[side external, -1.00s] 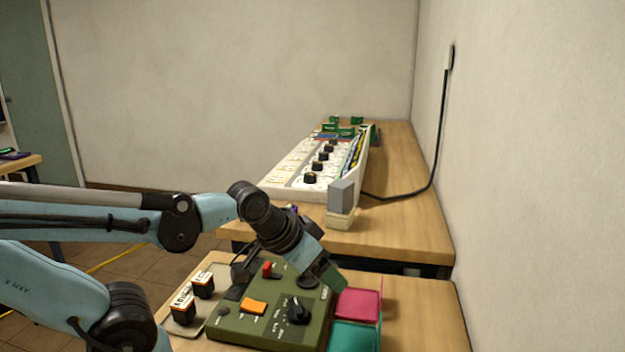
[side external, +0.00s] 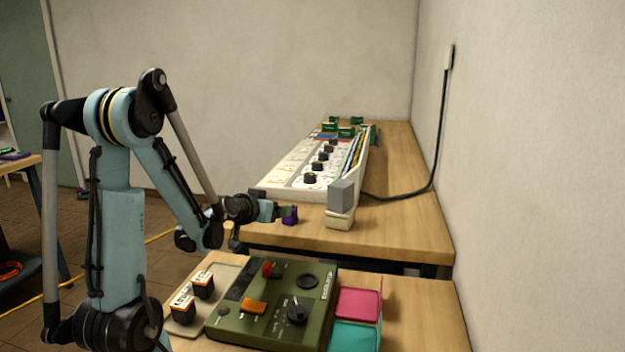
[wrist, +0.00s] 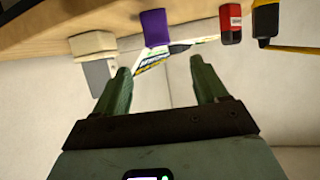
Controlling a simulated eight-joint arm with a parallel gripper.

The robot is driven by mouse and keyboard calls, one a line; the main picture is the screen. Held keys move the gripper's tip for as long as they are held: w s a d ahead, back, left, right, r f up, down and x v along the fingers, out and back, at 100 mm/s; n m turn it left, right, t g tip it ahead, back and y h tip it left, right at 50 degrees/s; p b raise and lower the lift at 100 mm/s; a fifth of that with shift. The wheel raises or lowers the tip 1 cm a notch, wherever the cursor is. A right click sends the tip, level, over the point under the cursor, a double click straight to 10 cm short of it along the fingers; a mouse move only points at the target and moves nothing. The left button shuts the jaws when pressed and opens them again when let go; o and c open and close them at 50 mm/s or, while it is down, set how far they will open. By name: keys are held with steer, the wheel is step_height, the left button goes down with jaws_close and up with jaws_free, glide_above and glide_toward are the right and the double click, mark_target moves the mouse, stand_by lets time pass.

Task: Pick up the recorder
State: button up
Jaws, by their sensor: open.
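My gripper (side external: 277,211) reaches low over the left front edge of the far bench. In the wrist view its two green fingers (wrist: 160,66) are apart with nothing between the tips. A small purple block (side external: 290,215) stands on the bench just past the fingers; it also shows in the wrist view (wrist: 155,28), above the gap. A red and black device (wrist: 230,24) and a black and yellow tool (wrist: 266,22) are to its right in the wrist view. I cannot tell which of these is the recorder.
A grey block on a beige base (side external: 341,203) stands right of the purple block. Behind is a white panel with black knobs (side external: 290,177). The near bench holds a green control box (side external: 272,313), pink (side external: 358,303) and teal (side external: 354,337) trays.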

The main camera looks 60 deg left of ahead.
steer(key=x, duration=0.6)
steer(key=shift+w+a+f, duration=0.1)
steer(key=shift+w+a, duration=0.15)
steer(key=shift+f+x, duration=0.2)
steer(key=shift+x, duration=2.45)
steer(key=shift+d, duration=0.15)
steer(key=c, duration=1.1)
steer(key=shift+r, duration=0.15)
